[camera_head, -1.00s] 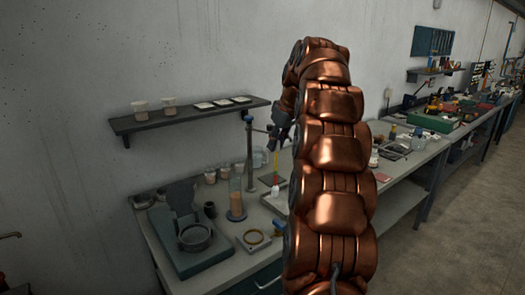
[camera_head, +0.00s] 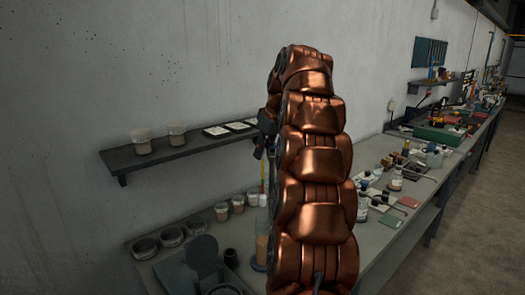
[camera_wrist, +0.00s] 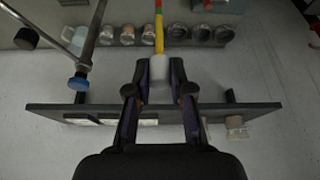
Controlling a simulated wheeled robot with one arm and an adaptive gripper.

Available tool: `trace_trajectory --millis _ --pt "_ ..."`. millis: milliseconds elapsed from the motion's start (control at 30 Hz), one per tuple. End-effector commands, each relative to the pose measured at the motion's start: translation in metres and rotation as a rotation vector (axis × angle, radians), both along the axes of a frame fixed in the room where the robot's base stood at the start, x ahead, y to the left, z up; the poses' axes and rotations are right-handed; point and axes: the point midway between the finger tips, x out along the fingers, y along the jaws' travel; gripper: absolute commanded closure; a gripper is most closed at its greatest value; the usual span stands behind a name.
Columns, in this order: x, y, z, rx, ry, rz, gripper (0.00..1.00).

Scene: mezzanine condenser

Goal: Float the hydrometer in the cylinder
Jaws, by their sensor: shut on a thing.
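The hydrometer shows in the wrist view as a pale, thick end (camera_wrist: 159,66) with a stem banded in yellow, green and red. My gripper (camera_wrist: 160,76) is shut on the pale end, and the stem extends away from it. In the head view the dark gripper (camera_head: 266,132) is partly hidden by my arm, with a thin red and yellow stem (camera_head: 263,180) hanging below it. A clear cylinder with brownish content (camera_head: 261,247) stands on the bench below, its right side hidden by my arm. The hydrometer looks above and apart from it.
A wall shelf (camera_head: 160,157) with beakers and small trays is close to the gripper; it also crosses the wrist view (camera_wrist: 60,108). Several jars (camera_head: 222,211) line the bench's back. A metal rod with a blue knob (camera_wrist: 78,82) stands at left. Bottles (camera_head: 396,179) crowd the right.

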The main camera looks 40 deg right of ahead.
Motion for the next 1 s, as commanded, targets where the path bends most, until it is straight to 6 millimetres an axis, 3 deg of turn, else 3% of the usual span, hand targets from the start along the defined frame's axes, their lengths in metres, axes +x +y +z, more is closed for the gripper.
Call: trace_trajectory --millis 1000 --pt "0.0 0.0 -0.063 -0.001 -0.001 0.0 0.98"
